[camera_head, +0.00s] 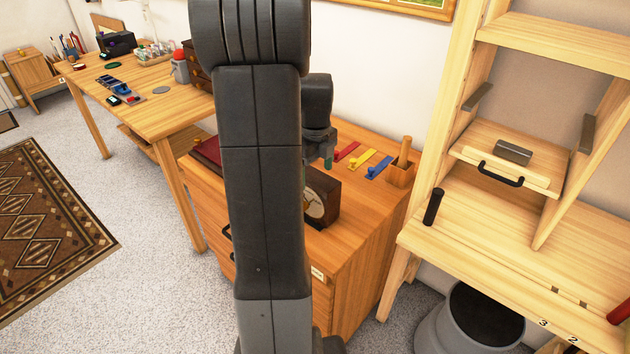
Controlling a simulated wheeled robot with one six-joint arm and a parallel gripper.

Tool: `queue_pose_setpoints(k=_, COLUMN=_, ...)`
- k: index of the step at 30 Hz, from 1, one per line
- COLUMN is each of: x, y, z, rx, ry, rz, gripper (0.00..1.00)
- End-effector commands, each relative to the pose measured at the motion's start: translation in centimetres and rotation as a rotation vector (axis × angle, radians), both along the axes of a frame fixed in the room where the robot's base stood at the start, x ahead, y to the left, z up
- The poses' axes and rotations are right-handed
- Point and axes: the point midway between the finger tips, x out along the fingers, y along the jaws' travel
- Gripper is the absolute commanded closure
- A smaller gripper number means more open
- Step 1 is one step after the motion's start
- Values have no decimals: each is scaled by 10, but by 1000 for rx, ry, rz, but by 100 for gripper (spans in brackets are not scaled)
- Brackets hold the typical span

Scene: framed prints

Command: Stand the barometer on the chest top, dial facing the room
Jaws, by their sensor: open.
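The barometer (325,190) is a dark brown wooden case with a pale round dial. It stands on the wooden chest top (354,221), partly hidden behind my arm. The visible part of its dial faces the front left, toward the open floor. My gripper (327,161) is above and just behind the barometer, apart from it, with a teal fingertip showing. It is open, and its other finger is hidden. I see nothing held in it.
Red, yellow and blue pieces (362,160) lie at the back of the chest, beside a wooden holder (401,172). A dark red item (206,151) lies at its left. A pale wooden shelf unit (463,215) stands close on the right. A long table (165,104) stands left.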

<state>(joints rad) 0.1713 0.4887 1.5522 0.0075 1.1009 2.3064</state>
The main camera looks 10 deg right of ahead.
Motion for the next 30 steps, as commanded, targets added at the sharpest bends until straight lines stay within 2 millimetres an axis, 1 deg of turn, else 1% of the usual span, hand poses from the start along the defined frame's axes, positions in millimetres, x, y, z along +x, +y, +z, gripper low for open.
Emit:
queue_pose_setpoints(k=1, x=1, y=0, z=15, rx=-1, ry=-6, rz=0, gripper=15)
queue_pose_setpoints(k=6, x=0, y=0, z=48, rx=0, ry=-3, rz=0, gripper=15)
queue_pose_setpoints(k=9, x=0, y=-1, z=61, rx=0, ry=-3, rz=0, gripper=15)
queue_pose_setpoints(k=12, x=0, y=-1, z=69, rx=0, ry=-1, rz=0, gripper=15)
queue_pose_setpoints(k=16, x=0, y=-1, z=73, rx=0, ry=0, rz=0, gripper=15)
queue_pose_setpoints(k=30, x=0, y=0, z=73, rx=0, ry=0, rz=0, gripper=15)
